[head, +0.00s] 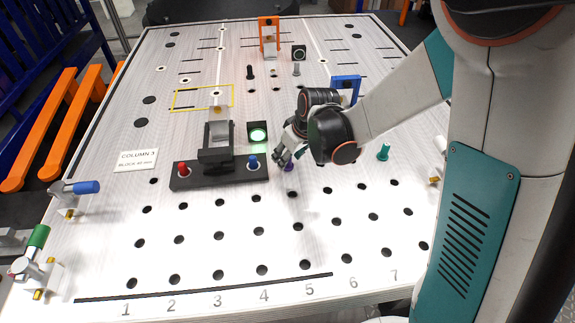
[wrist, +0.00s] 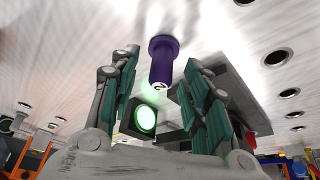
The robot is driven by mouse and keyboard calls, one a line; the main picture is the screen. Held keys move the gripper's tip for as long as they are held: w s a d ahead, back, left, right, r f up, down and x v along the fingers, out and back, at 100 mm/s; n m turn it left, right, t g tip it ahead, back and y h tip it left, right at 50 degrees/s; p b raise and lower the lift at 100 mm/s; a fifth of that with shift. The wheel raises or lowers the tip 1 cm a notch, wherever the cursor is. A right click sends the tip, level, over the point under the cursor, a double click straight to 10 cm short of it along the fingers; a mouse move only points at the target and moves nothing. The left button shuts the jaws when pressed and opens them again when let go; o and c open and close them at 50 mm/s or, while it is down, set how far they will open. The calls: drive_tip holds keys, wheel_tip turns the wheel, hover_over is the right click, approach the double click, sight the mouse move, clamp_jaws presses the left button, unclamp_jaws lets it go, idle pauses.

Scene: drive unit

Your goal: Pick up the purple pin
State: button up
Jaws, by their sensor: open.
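The purple pin (wrist: 162,62) is in the wrist view, a short cylinder with a wider flange at the table end. It stands at the table surface, between and just beyond the fingertips of my gripper (wrist: 158,70). The fingers are spread on either side of it and appear apart from it. In the head view only a small part of the purple pin (head: 289,167) shows under my gripper (head: 283,158). My gripper is low over the table, right of the black block with red and blue knobs.
The black block (head: 218,172) and a green-lit square lamp (head: 257,134) stand left of my gripper. A teal pin (head: 383,152) stands to the right. A blue bracket (head: 345,88) and an orange bracket (head: 269,35) stand farther back. Rows of holes fill the clear front of the table.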

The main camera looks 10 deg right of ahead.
drive_tip(key=shift+w+a+f, duration=0.1)
drive_tip(key=shift+f, duration=0.25)
clamp_jaws()
drive_tip(key=shift+r, duration=0.1)
